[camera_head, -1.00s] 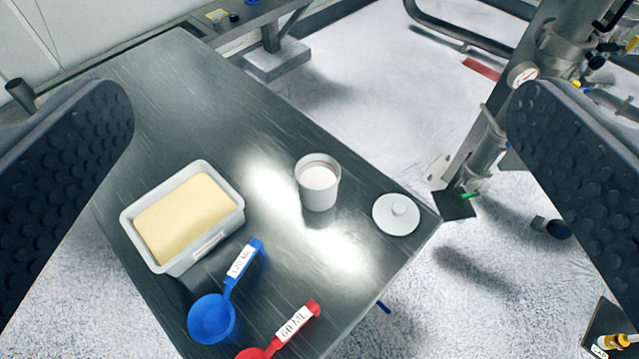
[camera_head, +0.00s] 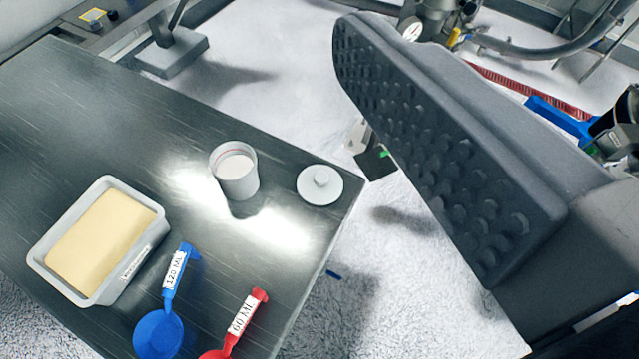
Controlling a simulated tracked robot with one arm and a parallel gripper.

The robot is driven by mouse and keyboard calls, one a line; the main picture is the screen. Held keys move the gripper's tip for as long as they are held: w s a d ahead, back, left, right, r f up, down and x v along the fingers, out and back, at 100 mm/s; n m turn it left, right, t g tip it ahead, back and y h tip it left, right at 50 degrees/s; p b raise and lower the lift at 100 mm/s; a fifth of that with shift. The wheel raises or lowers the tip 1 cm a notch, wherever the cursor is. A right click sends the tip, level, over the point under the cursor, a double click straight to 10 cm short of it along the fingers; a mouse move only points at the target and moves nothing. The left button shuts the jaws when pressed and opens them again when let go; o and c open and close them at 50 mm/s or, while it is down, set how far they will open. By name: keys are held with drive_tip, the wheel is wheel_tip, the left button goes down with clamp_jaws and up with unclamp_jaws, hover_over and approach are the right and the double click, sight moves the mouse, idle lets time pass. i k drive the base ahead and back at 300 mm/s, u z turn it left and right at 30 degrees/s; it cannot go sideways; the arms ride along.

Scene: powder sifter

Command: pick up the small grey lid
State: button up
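The small grey lid (camera_head: 320,185) is a round disc with a knob on top. It lies flat near the right corner of the dark metal table (camera_head: 100,130). One padded finger of my gripper (camera_head: 440,150) shows large at the right of the view, to the right of the lid. Its inner pad is bare and nothing touches it. The other finger is out of view.
A grey cup (camera_head: 235,180) with pale powder stands left of the lid. A grey tub (camera_head: 150,240) with a yellowish block, a blue scoop (camera_head: 158,333) and a red scoop (camera_head: 245,315) are further left and nearer. The floor (camera_head: 390,270) lies beyond the table edge.

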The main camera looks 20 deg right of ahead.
sight(318, 185)
drive_tip(key=z, duration=0.1)
drive_tip(key=k, duration=0.5)
drive_tip(key=z, duration=1.1)
drive_tip(key=i, duration=1.55)
drive_tip(key=u, duration=0.95)
